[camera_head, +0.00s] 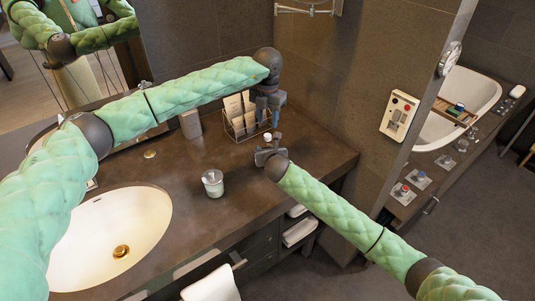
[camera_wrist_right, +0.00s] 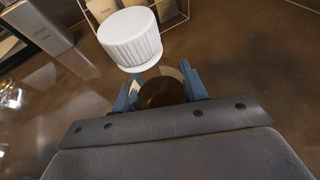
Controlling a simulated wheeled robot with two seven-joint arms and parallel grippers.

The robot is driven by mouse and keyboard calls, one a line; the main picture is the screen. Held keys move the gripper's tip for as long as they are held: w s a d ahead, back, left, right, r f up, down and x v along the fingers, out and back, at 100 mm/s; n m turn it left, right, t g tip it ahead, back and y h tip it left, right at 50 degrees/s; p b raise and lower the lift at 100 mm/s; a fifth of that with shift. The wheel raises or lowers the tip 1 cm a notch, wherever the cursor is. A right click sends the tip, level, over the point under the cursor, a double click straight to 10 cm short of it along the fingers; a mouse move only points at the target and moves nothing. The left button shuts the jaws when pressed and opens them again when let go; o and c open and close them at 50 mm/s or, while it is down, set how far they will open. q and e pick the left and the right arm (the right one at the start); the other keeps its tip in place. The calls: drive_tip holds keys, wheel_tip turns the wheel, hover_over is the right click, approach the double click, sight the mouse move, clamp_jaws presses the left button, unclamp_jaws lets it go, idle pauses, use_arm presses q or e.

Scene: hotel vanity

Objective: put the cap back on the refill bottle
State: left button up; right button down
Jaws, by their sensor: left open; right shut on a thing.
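My right gripper (camera_wrist_right: 160,90) is shut on a dark brown rounded thing (camera_wrist_right: 165,93), apparently the refill bottle, mostly hidden by the wrist and fingers. A white ribbed cap (camera_wrist_right: 130,38) shows top-side up, just above and left of the brown part in the right wrist view. It also shows as a small white spot (camera_head: 267,136) above my right gripper (camera_head: 268,153) in the head view. I cannot tell whether the cap is seated on the neck. My left gripper (camera_head: 266,108) is open, above the cap and apart from it.
A wire rack with cards (camera_head: 240,118) stands close behind the grippers. A glass with white contents (camera_head: 212,183) stands left of the right gripper, near the sink (camera_head: 110,235). The dark counter (camera_head: 195,225) is bare around the glass. A wall (camera_head: 345,120) rises at the right.

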sight(267, 135)
use_arm(q)
wheel_tip(267, 135, down, 6)
drive_tip(key=shift+r, duration=0.1)
idle(0.4)
clamp_jaws()
drive_tip(key=shift+o, duration=0.8)
unclamp_jaws()
wheel_tip(267, 135, up, 12)
